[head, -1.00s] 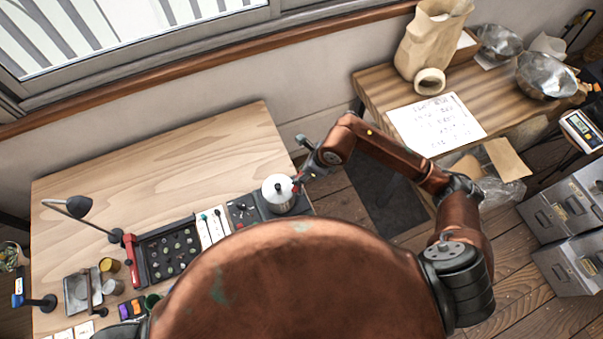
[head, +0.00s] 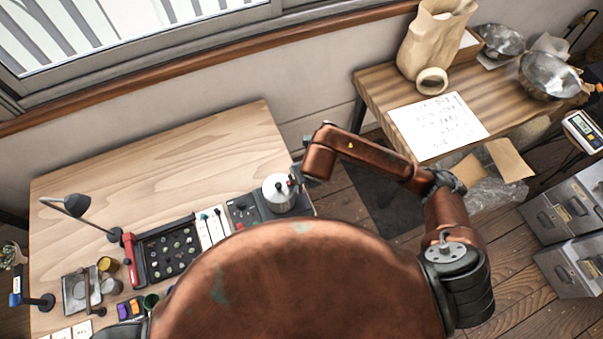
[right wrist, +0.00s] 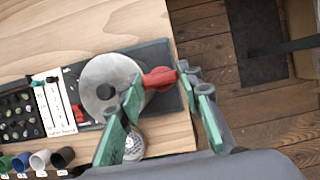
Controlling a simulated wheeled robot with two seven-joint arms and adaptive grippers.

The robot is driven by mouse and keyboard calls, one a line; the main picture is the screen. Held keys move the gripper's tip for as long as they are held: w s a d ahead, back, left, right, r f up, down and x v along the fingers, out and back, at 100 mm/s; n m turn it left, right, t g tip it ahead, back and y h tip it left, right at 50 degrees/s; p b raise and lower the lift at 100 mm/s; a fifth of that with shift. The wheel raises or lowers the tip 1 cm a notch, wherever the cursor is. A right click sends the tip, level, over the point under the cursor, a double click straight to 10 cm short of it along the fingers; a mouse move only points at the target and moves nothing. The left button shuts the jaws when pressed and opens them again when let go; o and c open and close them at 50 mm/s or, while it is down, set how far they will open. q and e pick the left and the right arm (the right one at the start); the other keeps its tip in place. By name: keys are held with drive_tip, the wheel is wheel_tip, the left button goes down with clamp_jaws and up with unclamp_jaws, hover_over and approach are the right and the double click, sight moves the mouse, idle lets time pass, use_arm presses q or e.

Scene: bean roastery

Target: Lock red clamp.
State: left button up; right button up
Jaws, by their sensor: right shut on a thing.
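A round silver lidded vessel (head: 279,194) with a black knob stands on a dark base at the right end of the wooden table. In the right wrist view the vessel (right wrist: 104,92) has a red clamp lever (right wrist: 158,77) sticking out on its right side. My right gripper (right wrist: 161,80) has its green fingers on both sides of this red lever and is shut on it. In the head view my right arm reaches over to the vessel's right side, and the fingers are mostly hidden. My left gripper is not in view.
A dark sample tray (head: 168,250), white cards (head: 212,228) and a black lamp (head: 76,206) stand left of the vessel. The table's right edge is close by, with open floor beyond. A second table (head: 440,128) with bowls and a paper bag stands at the right.

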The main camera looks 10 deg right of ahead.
idle(0.6)
drive_tip(key=o, duration=1.2)
drive_tip(key=shift+c, duration=0.2)
drive_tip(key=a+v, duration=0.1)
drive_tip(key=v, duration=1.1)
drive_tip(key=shift+d, duration=0.4)
drive_tip(key=shift+a, duration=0.1)
